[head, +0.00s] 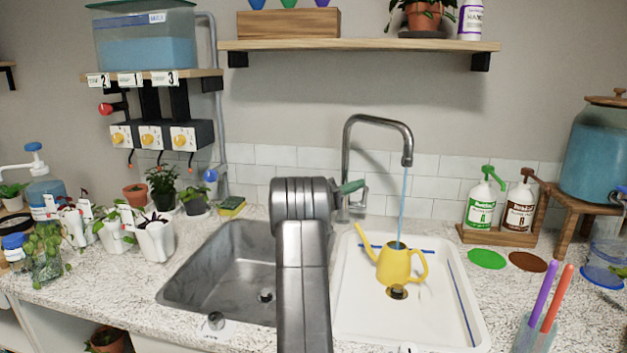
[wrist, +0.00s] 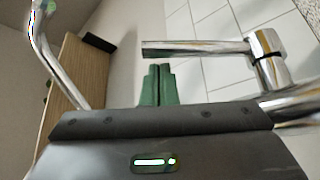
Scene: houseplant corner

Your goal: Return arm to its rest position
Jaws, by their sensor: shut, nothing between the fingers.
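My gripper (wrist: 157,72) shows in the wrist view with its two green fingers together and nothing between them. In the head view its green tip (head: 352,187) pokes out to the right of my grey arm, close to the base of the chrome tap (head: 378,121). The wrist view shows the tap's lever (wrist: 195,48) just beyond the fingers; I cannot tell whether they touch. A blue stream runs from the spout into a yellow watering can (head: 401,266), which stands upright in the white right basin. My arm hides part of the sink's middle.
The steel left basin (head: 205,265) looks empty. Potted plants (head: 155,238) crowd the left counter. Two pump bottles (head: 483,198) and a large blue jar (head: 597,155) stand at the right. A wooden shelf (head: 358,45) hangs above the tap.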

